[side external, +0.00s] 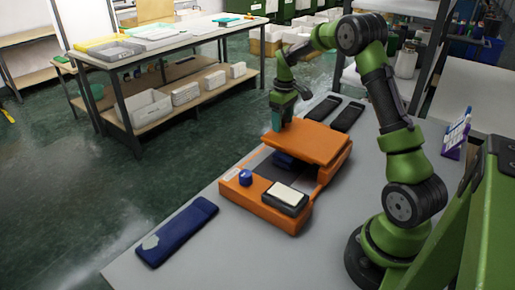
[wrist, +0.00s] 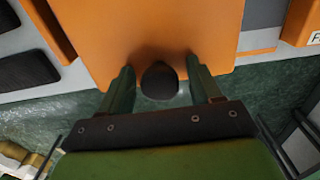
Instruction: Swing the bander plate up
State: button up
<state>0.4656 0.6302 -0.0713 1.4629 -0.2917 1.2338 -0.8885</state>
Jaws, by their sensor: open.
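The bander plate (side external: 308,143) is a flat orange slab, raised above the rear of an orange machine base (side external: 250,203) on the grey bench. A dark blue part (side external: 284,160) shows under it. In the wrist view the plate (wrist: 150,30) fills the upper middle, with a dark round knob (wrist: 160,80) at its edge. My gripper (side external: 277,122) is at the plate's far left edge. In the wrist view my open fingers (wrist: 160,72) stand either side of the knob, with gaps visible. Whether the fingertips touch the plate is unclear.
The base carries a blue knob (side external: 245,177) and a black block with a white pad (side external: 286,196). A navy flat piece (side external: 178,231) lies front left; two black ones (side external: 321,108) (side external: 347,116) lie behind. Bare bench (side external: 160,264) shows around the navy piece.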

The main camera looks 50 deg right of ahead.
jog(key=shift+f, duration=0.1)
jog(key=c, duration=0.9)
jog(key=shift+o, duration=0.2)
jog(key=shift+s+r+t, duration=0.35)
jog(key=shift+r+t, duration=0.05)
jog(key=shift+r, duration=0.35)
jog(key=shift+s+r+t, duration=0.3)
jog(key=shift+r+t, duration=0.1)
jog(key=shift+r, duration=0.35)
jog(key=shift+s+r+t, duration=0.4)
jog(key=shift+r, duration=0.35)
jog(key=shift+s+r+t, duration=0.35)
jog(key=shift+r+t, duration=0.05)
jog(key=shift+r, duration=0.3)
jog(key=shift+s+r+t, duration=0.4)
jog(key=shift+s+r, duration=0.05)
jog(key=shift+r, duration=0.3)
jog(key=shift+s+r+t, duration=0.4)
jog(key=shift+s+r, duration=0.05)
jog(key=shift+r, duration=0.25)
